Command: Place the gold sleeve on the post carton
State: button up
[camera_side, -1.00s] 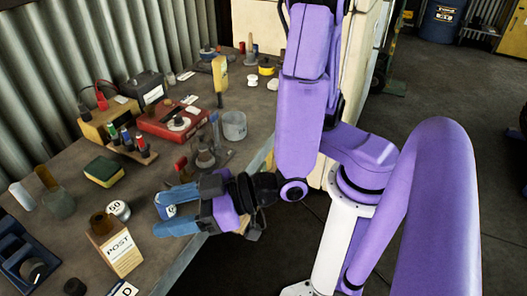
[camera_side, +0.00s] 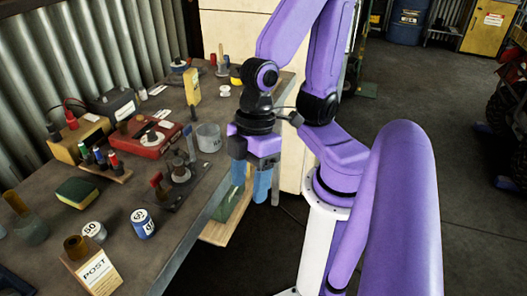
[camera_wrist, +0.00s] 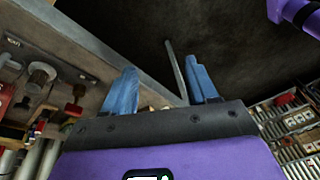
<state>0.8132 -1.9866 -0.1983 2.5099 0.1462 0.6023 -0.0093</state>
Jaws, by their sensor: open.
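The post carton (camera_side: 99,273) is a tan box with a white POST label, at the near left of the bench in the side view. A dull brownish-gold cylinder (camera_side: 76,246), which looks like the gold sleeve, stands upright on top of the carton. My gripper (camera_side: 251,184) points down past the bench's front edge, well to the right of the carton. Its blue fingers are apart with nothing between them. In the wrist view my gripper (camera_wrist: 163,80) is also open and empty; the carton and cylinder cannot be made out there.
A blue-and-white can (camera_side: 143,224) and a white-topped weight (camera_side: 94,231) stand near the carton. A grey cup (camera_side: 208,138), a clamp stand (camera_side: 179,174), a red box (camera_side: 148,137) and a green-yellow sponge (camera_side: 77,193) crowd the bench. Dark open floor lies to the right.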

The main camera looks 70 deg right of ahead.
jog(key=d+r+h, duration=0.1)
jog(key=d+h, duration=0.1)
jog(key=d, duration=0.4)
jog(key=shift+d+r, duration=0.25)
jog(key=shift+d, duration=0.15)
